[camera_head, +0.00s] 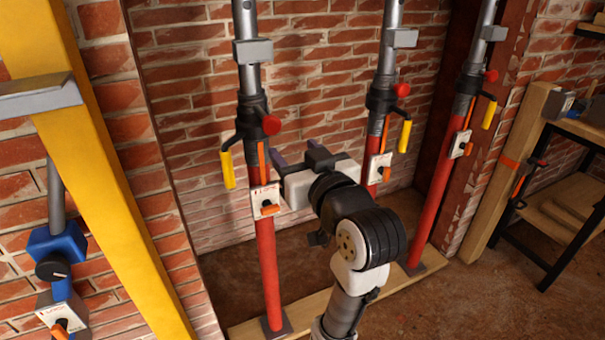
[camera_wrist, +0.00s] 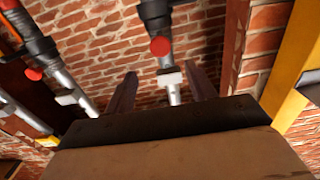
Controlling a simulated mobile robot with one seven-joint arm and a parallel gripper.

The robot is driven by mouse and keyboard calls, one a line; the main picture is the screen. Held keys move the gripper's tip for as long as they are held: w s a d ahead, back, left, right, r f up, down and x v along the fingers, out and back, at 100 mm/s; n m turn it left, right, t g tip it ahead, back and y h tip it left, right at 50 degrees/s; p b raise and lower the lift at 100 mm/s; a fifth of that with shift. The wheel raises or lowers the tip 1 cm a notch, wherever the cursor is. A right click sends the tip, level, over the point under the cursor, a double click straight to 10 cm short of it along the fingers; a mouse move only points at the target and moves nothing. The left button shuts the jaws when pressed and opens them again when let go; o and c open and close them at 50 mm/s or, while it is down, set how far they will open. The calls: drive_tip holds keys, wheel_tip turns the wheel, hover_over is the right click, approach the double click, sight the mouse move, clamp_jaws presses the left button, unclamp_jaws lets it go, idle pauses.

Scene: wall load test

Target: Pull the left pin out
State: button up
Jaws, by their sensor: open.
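The left prop has a red lower tube (camera_head: 267,250), a grey upper tube and a black collar (camera_head: 250,120). A round red pin knob (camera_head: 271,125) sits at its collar, in place. The knob also shows in the upper middle of the wrist view (camera_wrist: 160,46), which looks upside down. My gripper (camera_head: 290,154) is just right of the left prop, a little below the knob. Its two fingers (camera_wrist: 163,80) are apart and empty, with the knob beyond them and apart from them. The pin's shaft is hidden.
A yellow lever (camera_head: 227,169) hangs left of the collar, and a white tag box (camera_head: 266,201) sits below. Two similar props (camera_head: 380,100) (camera_head: 465,105) stand to the right. A yellow post (camera_head: 100,170) stands left. Brick wall (camera_head: 190,130) lies behind.

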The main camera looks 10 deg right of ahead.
drive_tip(key=shift+b+v, duration=1.15)
drive_tip(key=shift+b, duration=1.8)
drive_tip(key=shift+a, duration=0.1)
